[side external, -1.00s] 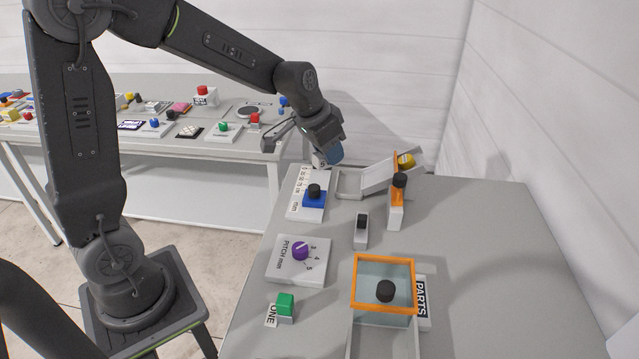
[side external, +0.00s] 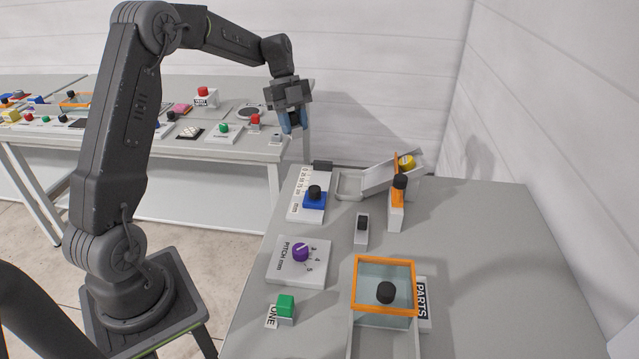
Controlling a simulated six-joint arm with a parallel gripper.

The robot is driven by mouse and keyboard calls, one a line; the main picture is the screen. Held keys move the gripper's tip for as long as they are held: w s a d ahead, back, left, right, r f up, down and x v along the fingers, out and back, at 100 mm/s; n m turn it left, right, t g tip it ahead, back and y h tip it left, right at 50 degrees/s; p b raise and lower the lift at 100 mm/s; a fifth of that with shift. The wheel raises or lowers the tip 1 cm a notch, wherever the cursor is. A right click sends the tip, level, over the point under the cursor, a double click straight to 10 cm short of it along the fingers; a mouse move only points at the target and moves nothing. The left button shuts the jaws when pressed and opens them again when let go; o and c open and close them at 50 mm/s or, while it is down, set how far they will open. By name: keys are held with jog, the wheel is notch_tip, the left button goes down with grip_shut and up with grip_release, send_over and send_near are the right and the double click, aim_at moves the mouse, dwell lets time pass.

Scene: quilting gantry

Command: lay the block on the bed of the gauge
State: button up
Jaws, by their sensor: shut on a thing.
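The gauge (side external: 296,208) is a white plate with a printed scale and "mm", at the far left of the near table. A blue slide (side external: 314,201) with a black knob sits on it, and a dark piece (side external: 322,165) stands at its far end. My gripper (side external: 293,128) is above and beyond the gauge's far end, with its blue fingertips pointing down. It is shut on the block, which is mostly hidden between the fingers, so its shape and colour cannot be told. The gripper is clear of the gauge.
Right of the gauge are a shallow grey tray (side external: 348,186), a tilted chute (side external: 385,176) and an orange-fronted post (side external: 397,205). Nearer are a purple pitch dial (side external: 300,253), a green button (side external: 286,304) and an orange-rimmed clear box (side external: 384,263). The table's right side is clear.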

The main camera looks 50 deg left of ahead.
jog(key=s+a+m+g+y, duration=0.1)
jog(key=s+a+m+g, duration=0.15)
jog(key=a+m, duration=0.5)
send_over(320, 182)
notch_tip(320, 182, down, 12)
jog(key=shift+r, duration=0.15)
jog(key=shift+f, duration=2)
jog(key=o, duration=1)
jog(key=shift+f, duration=0.15)
jog(key=shift+c, duration=0.2)
